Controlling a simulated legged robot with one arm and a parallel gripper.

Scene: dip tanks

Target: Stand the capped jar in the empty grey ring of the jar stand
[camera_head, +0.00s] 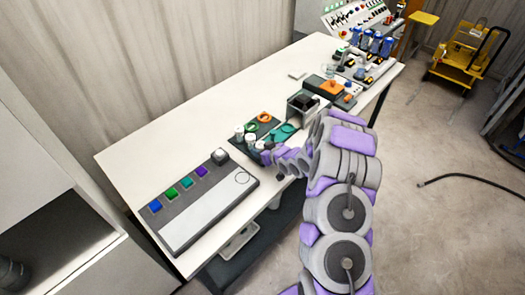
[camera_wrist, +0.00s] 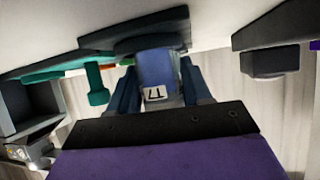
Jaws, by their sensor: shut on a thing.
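In the wrist view my gripper (camera_wrist: 160,85) is shut on a blue-grey jar (camera_wrist: 157,68) with a white, dark-marked label, one dark blue finger on each side. A dark base (camera_wrist: 130,35) lies behind the jar at the top; whether they touch is unclear. In the head view my gripper (camera_head: 264,156) is at the front edge of a dark stand (camera_head: 244,151) bearing an orange ring (camera_head: 265,117), a green ring (camera_head: 252,126) and several small pale pieces. The held jar cannot be told apart there, and I cannot make out the empty grey ring.
A dark open box (camera_head: 302,104) stands right of the stand. Blue containers (camera_head: 376,44) stand farther back. The table's back left is bare.

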